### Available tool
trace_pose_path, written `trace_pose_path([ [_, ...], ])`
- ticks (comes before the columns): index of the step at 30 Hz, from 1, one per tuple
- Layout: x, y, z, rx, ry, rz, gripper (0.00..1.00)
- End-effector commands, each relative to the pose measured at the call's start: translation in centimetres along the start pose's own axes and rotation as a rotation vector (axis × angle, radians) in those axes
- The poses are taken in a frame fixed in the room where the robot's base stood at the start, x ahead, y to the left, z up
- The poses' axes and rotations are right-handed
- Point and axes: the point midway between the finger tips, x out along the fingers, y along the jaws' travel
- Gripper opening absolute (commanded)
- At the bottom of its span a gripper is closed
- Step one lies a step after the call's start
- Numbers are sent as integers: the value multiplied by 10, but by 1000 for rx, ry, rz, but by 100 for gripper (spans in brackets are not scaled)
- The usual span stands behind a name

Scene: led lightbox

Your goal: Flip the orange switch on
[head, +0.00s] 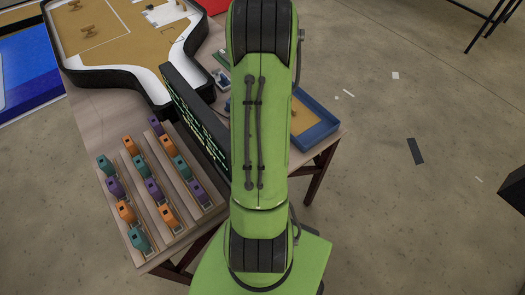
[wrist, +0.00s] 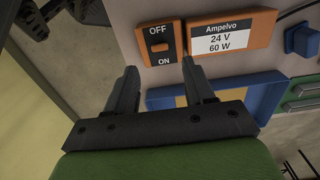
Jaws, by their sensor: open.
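The orange switch (wrist: 162,43) shows in the wrist view, upper middle, with OFF printed at its top and ON at its bottom. A small rocker with a dark slot sits between the words; which way it is set I cannot tell. An orange label plate (wrist: 234,36) reading "Ampelvo 24 V 60 W" is to its right. My gripper (wrist: 158,64) is open and empty. Its two dark fingers point at the lower part of the switch, one toward each side; whether they touch it I cannot tell. In the head view my green arm hides the gripper, and I cannot find the switch.
In the head view, a rack (head: 183,222) of orange, teal and purple pieces stands at the table's left front. A black-walled tray (head: 130,76) is behind it. A blue-rimmed tray (head: 322,131) is right of my arm. A blue block (wrist: 302,40) shows in the wrist view.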

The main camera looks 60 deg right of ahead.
Motion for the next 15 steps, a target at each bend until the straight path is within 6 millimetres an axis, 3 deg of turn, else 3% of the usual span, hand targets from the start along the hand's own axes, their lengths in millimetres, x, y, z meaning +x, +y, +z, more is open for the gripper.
trace_pose_path([
  [1,16,1,1,-1,-5,4,53],
  [7,63,1,1,-1,-3,4,53],
  [15,88,0,0,-2,0,0,53],
])
